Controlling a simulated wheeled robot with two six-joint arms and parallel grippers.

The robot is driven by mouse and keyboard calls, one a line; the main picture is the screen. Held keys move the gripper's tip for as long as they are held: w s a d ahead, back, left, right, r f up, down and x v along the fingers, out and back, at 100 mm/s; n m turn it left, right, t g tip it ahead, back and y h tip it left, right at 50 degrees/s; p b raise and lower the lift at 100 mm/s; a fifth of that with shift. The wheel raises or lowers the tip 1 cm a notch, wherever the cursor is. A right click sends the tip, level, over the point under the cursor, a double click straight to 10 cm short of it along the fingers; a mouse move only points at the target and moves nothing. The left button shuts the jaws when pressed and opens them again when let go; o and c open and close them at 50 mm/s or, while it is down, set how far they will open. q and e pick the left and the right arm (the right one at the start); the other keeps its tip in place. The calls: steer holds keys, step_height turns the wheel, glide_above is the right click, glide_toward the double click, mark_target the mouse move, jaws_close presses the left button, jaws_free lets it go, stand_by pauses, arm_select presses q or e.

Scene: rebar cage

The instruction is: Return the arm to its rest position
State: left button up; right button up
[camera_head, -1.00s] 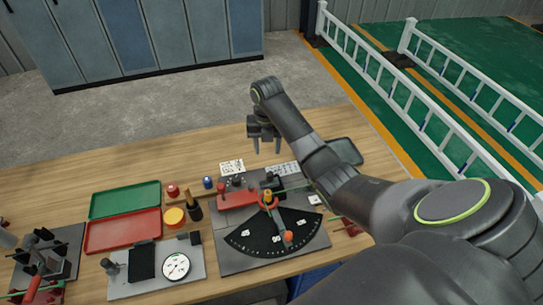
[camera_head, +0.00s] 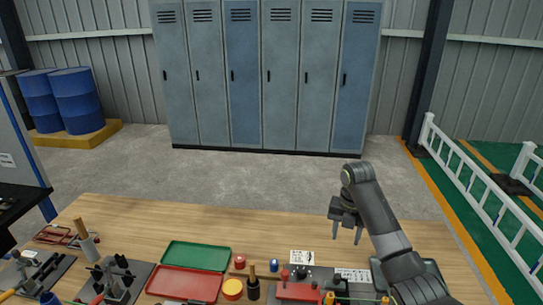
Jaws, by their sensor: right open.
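My right arm (camera_head: 380,220) comes in from the lower right and reaches up over the right part of the wooden workbench (camera_head: 140,214). Its gripper (camera_head: 345,236) points down with two fingers spread apart and nothing between them. It hangs above the bench, behind the red-and-grey bending fixture (camera_head: 300,288) and near the white printed cards (camera_head: 303,257). My left gripper is not in view.
A green tray (camera_head: 196,255) and a red tray (camera_head: 184,283) lie left of the fixture. A yellow round container (camera_head: 232,288) stands beside them. Lockers (camera_head: 265,80) and blue drums (camera_head: 77,98) stand behind. A white fence (camera_head: 480,200) runs along the right. The bench's back strip is clear.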

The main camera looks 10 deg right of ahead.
steer(key=s+a+f+m+t, duration=0.1)
steer(key=s+f+m+t, duration=0.1)
steer(key=s+f+m, duration=1.35)
steer(key=s+a+r+m+t+h, duration=0.1)
steer(key=s+r+m, duration=0.2)
steer(key=s+m, duration=0.6)
steer(key=s+r+m+t+h, duration=0.15)
steer(key=s+m, duration=0.35)
steer(key=s, duration=0.8)
step_height(320, 180, down, 33)
steer(key=d+g+y+b, duration=0.1)
steer(key=g+b, duration=0.1)
steer(key=b, duration=0.6)
arm_select(q)
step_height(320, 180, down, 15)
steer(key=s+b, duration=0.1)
steer(key=b, duration=0.5)
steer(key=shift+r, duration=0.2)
arm_select(e)
steer(key=s+f, duration=0.7)
steer(key=f, duration=0.3)
steer(key=s+a+f+g, duration=0.1)
steer(key=s+f, duration=0.7)
steer(key=f, duration=0.3)
steer(key=shift+s, duration=0.15)
